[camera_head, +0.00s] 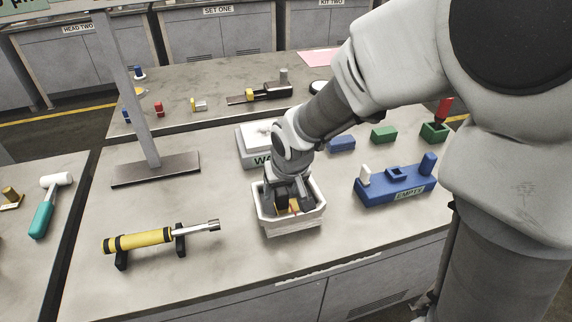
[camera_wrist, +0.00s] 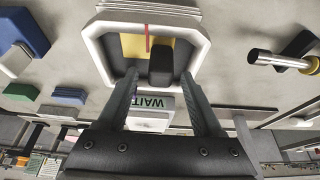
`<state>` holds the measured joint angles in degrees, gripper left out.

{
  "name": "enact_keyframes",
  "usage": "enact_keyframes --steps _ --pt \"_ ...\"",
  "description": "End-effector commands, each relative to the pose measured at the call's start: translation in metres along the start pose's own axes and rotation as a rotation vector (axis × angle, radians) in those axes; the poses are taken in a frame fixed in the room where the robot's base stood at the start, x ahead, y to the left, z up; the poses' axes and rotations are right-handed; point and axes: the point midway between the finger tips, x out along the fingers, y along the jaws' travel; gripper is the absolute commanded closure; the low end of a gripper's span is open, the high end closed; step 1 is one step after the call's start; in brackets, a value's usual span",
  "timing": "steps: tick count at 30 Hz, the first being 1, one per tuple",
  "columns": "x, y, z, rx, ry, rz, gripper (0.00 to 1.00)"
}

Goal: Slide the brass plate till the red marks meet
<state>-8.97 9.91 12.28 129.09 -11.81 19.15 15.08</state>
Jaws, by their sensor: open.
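A white tray (camera_head: 292,228) with sloped sides stands in the middle of the near bench. It also shows in the wrist view (camera_wrist: 96,45). Inside it is a yellow brass plate (camera_wrist: 132,44), mostly hidden behind my gripper in the head view (camera_head: 283,209). One thin red mark (camera_wrist: 147,38) shows on the plate; I cannot tell whether it meets another. A dark upright block (camera_wrist: 161,64) stands at the plate. My gripper (camera_wrist: 160,80) is open over the tray, its fingers spread to either side of the block. I cannot tell whether they touch it.
A white box marked WAIT (camera_head: 254,145) stands just behind the tray. A blue fixture marked EMPTY (camera_head: 397,185) is to the right. A yellow-handled tool (camera_head: 140,240) lies on black stands to the left. A post on a flat base (camera_head: 155,169) rises at the back left.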

Motion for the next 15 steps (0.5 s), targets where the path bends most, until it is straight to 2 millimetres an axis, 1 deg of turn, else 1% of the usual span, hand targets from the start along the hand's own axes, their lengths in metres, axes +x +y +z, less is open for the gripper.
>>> enact_keyframes --steps 1,5,15 --pt "-0.01 0.001 -0.002 0.002 0.004 0.001 0.32" --pt "-0.035 0.001 -0.003 0.0 0.006 0.002 0.32" --pt "-0.107 0.0 -0.002 -0.001 0.006 0.001 0.32"
